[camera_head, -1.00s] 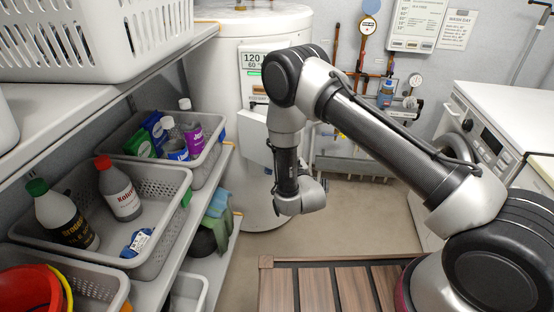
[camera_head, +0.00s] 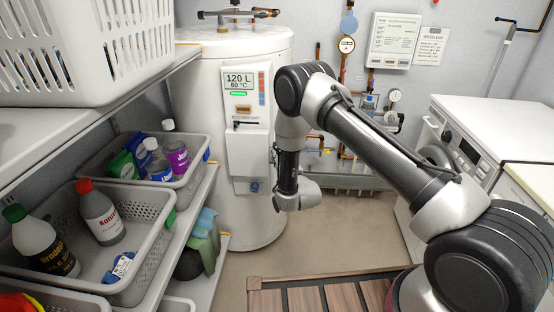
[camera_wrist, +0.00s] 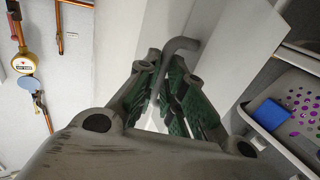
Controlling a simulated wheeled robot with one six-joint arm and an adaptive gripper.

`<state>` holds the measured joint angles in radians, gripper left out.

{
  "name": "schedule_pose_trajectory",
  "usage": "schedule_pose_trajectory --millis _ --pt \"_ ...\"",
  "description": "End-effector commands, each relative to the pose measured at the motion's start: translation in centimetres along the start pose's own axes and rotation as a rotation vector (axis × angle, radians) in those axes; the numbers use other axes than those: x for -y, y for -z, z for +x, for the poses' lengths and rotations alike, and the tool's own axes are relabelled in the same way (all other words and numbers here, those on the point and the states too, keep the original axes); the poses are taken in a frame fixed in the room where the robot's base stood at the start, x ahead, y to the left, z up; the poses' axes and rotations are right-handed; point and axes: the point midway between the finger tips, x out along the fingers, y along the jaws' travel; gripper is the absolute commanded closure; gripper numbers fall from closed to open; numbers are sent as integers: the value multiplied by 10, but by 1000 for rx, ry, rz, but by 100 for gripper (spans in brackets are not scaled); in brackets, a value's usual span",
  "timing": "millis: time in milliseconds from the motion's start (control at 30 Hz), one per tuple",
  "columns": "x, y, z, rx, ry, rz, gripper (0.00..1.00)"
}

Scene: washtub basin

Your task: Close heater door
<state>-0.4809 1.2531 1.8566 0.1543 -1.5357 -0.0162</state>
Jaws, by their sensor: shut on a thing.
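The white cylindrical water heater (camera_head: 265,215) stands at the back, with a display reading 120 L, 60 °C. On its front, below the display, is a pale door panel (camera_head: 248,153); I cannot tell whether it sits flush. In the wrist view, my gripper (camera_wrist: 174,80) is shut on a bent grey metal handle (camera_wrist: 182,46), which stands beside a broad white panel (camera_wrist: 225,45). In the head view my wrist end is right of and below the door panel; my fingers are mostly hidden there.
At left, a shelf (camera_head: 185,215) holds grey baskets with bottles, close to the heater. Pipes and a gauge (camera_head: 346,44) are on the back wall. A white washing machine (camera_head: 490,120) stands right. A slatted wooden mat (camera_head: 330,295) lies below; bare floor is around it.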

Motion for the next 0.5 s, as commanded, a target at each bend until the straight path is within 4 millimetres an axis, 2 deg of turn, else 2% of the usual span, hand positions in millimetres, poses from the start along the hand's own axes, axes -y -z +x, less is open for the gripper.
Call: schedule_pose_trajectory --millis 33,300,333,433,500 --pt "-9 2 2 -4 -21 3 100" --pt "-10 3 2 -6 -21 3 100" --pt "-10 3 2 -7 -21 3 86" --pt "-10 3 2 -7 -21 3 68" --pt "-9 2 2 -6 -19 3 68"
